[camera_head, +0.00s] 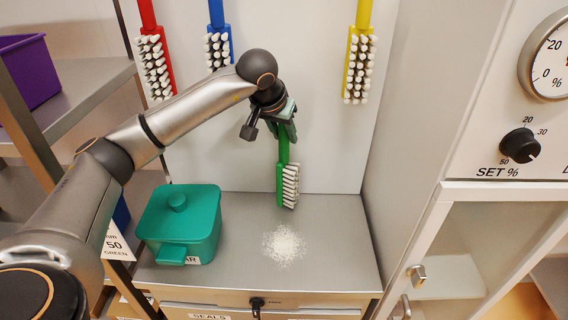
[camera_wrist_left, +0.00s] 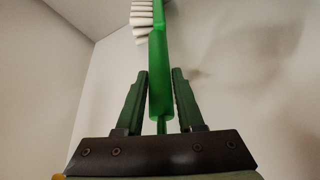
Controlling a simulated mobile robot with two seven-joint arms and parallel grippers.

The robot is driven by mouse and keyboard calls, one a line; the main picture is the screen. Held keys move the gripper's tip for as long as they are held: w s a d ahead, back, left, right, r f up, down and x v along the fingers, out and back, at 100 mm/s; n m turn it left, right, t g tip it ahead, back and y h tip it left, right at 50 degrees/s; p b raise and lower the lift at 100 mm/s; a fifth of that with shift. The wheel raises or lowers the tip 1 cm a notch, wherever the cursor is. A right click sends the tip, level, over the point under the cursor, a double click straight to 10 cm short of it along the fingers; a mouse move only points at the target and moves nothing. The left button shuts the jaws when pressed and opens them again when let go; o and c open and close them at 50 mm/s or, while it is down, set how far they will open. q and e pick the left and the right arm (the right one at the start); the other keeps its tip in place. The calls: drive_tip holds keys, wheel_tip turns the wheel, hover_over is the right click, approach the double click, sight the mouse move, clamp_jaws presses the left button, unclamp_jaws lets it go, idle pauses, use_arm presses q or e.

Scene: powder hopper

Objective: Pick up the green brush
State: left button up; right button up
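The green brush (camera_head: 289,185) has a green back and white bristles. It is upright, bristles down and facing right, at the back of the metal bench top near the wall; whether its lower end touches the bench is unclear. My left gripper (camera_head: 285,131) is at the upper end of its handle. In the left wrist view, the green handle (camera_wrist_left: 159,85) runs between the two fingers of my left gripper (camera_wrist_left: 160,72), with narrow gaps showing on both sides, so the fingers look open around it. My right gripper is out of view.
Red (camera_head: 155,65), blue (camera_head: 218,48) and yellow (camera_head: 360,66) brushes hang on the back wall. A teal lidded box (camera_head: 180,222) stands on the bench's left, white powder (camera_head: 284,245) lies in front. A dial panel (camera_head: 520,100) and cabinet stand right.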

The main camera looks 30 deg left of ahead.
use_arm(q)
clamp_jaws()
drive_tip(key=shift+r, duration=0.1)
idle(1.0)
